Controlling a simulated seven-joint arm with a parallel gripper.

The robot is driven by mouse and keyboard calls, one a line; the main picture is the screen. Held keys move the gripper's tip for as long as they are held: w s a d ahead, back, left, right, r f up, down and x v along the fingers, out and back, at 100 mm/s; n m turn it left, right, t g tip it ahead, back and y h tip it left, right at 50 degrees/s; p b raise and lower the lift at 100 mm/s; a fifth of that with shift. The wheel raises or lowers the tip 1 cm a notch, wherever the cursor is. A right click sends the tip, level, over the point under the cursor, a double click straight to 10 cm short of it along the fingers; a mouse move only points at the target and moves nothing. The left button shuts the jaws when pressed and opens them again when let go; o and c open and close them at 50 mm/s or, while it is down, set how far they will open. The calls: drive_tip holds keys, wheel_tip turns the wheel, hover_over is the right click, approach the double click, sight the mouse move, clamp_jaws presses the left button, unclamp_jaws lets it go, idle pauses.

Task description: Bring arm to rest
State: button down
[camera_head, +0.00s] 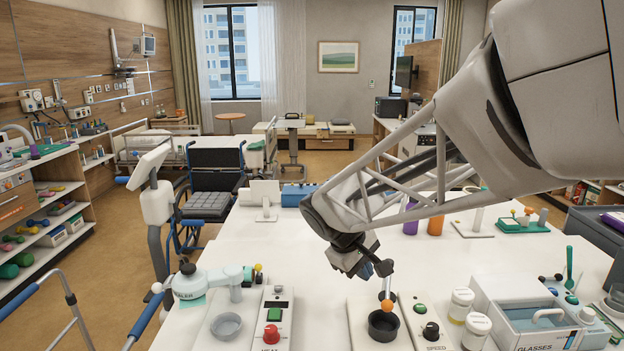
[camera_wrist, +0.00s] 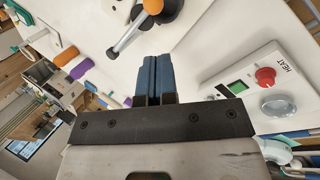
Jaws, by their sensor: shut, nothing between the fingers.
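My gripper (camera_head: 382,268) hangs from my arm above the white table (camera_head: 285,262), its fingers pointing down. In the wrist view, its two blue fingers (camera_wrist: 152,65) are pressed together with nothing between them. Just below it in the head view is a black cup (camera_head: 383,326) on a pale base, with an orange ball (camera_head: 388,306) and a thin grey rod at it. In the wrist view the orange ball (camera_wrist: 153,6) and grey rod (camera_wrist: 128,37) lie just beyond the fingertips; contact cannot be told.
Close by stand a SPEED control box (camera_head: 431,331), white jars (camera_head: 461,305), a GLASSES bath (camera_head: 545,318) and a HEAT box (camera_head: 273,316). Purple (camera_head: 411,220) and orange (camera_head: 436,224) cylinders stand behind my arm. The table's middle left is clear.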

drive_tip(key=s+d+m+y, duration=0.2)
drive_tip(key=s+d+m, duration=0.2)
drive_tip(key=s, duration=0.8)
drive_tip(key=s+d+r+m+y, duration=0.1)
drive_tip(key=s+d+m, duration=0.3)
drive_tip(key=s, duration=0.8)
drive_tip(key=shift+s+y, duration=0.3)
drive_tip(key=shift+y, duration=0.5)
idle(0.7)
